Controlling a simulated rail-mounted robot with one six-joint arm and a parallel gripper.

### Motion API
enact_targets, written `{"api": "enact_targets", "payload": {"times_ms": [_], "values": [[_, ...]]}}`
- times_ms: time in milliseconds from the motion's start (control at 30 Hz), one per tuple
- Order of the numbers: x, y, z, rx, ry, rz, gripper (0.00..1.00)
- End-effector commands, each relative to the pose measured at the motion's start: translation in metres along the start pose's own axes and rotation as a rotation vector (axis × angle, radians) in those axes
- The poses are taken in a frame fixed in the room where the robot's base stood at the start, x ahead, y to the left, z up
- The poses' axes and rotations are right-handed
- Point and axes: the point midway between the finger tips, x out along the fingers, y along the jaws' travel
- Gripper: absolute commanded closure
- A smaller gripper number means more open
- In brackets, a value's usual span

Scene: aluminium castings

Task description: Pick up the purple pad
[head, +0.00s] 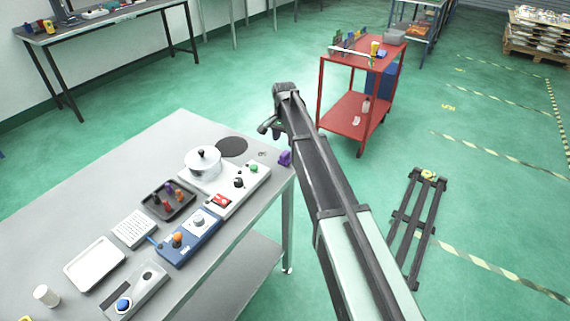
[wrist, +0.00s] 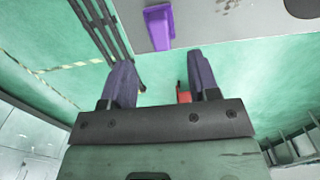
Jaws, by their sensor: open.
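The purple pad (head: 285,157) sits at the right edge of the grey table, near its far corner. In the wrist view the purple pad (wrist: 159,27) lies at the table edge, ahead of the fingers and near the middle of the picture. My gripper (wrist: 165,80) is open, with its two fingers wide apart and nothing between them. In the head view my gripper (head: 268,127) hangs above and beyond the pad, apart from it. The fingertips show only small there.
The grey table (head: 130,150) holds a white panel with a round pot (head: 203,160), a blue control box (head: 188,238), a dark tray (head: 150,203) and a white tray (head: 95,264). A red cart (head: 345,100) stands beyond. A dark rack (head: 415,225) lies on the floor.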

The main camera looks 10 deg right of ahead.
Motion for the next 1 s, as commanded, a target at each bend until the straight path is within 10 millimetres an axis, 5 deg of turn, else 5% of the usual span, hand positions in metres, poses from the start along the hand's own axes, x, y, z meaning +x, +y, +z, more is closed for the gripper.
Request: {"api": "enact_targets", "payload": {"times_ms": [33, 267, 567, 800, 1000], "values": [[0.022, 0.000, 0.000, 0.000, 0.000, 0.000, 0.45], [0.028, 0.000, 0.000, -0.001, 0.000, 0.000, 0.45], [0.080, 0.001, -0.003, -0.001, 0.000, 0.000, 0.45], [0.077, 0.001, -0.003, -0.002, 0.000, 0.000, 0.45], [0.077, 0.001, -0.003, -0.002, 0.000, 0.000, 0.72]]}}
